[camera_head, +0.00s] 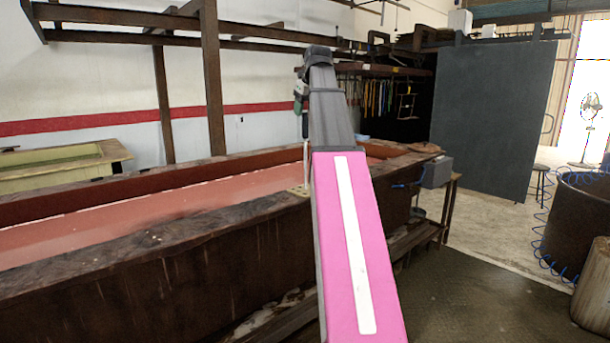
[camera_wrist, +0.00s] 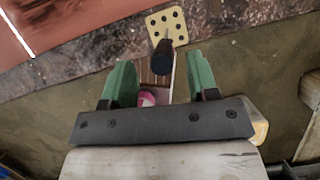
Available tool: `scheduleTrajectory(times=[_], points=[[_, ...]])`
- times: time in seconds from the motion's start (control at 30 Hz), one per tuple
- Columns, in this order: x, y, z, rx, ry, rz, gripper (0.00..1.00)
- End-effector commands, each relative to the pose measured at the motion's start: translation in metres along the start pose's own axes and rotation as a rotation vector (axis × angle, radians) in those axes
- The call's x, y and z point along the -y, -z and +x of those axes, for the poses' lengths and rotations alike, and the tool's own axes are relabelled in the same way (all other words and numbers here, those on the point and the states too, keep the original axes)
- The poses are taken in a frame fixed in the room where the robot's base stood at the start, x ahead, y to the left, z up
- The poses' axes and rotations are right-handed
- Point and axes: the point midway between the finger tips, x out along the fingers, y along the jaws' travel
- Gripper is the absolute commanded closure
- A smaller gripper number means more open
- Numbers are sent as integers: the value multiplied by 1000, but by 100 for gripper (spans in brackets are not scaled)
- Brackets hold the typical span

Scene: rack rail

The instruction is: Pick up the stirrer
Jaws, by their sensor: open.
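The stirrer appears to be the upright tool on the vat's near rim. Its pale shaft (camera_head: 306,165) shows in the head view, rising from a small yellowish plate with holes (camera_head: 299,191). In the wrist view I look down on its dark grip end (camera_wrist: 162,56), with the perforated plate (camera_wrist: 167,25) beyond it. My gripper (camera_wrist: 160,74) is open, its two green fingers apart on either side of the line of the grip. The grip shows just beyond the fingertips in the picture; I cannot tell the height gap. In the head view my gripper (camera_head: 300,95) is small and partly hidden by my arm.
The long dark vat (camera_head: 150,285) with reddish liquid (camera_head: 130,212) runs along the left. Brown beams (camera_head: 212,80) stand above and behind it. A grey panel (camera_head: 490,120) is at right. A dark round tub (camera_head: 585,225) is far right, with open floor (camera_head: 470,300) in front.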

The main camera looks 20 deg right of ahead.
Motion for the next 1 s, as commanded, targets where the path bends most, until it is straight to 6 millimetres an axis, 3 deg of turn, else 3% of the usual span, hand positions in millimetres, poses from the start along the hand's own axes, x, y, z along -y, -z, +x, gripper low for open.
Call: scheduleTrajectory(times=[0.3, 0.6, 0.77, 1.0], points=[[2, 4, 41, -2, -1, 0, 46], [2, 3, 47, -1, 0, 0, 46], [2, 3, 47, 0, 0, 0, 98], [2, 3, 46, 0, 0, 0, 100]])
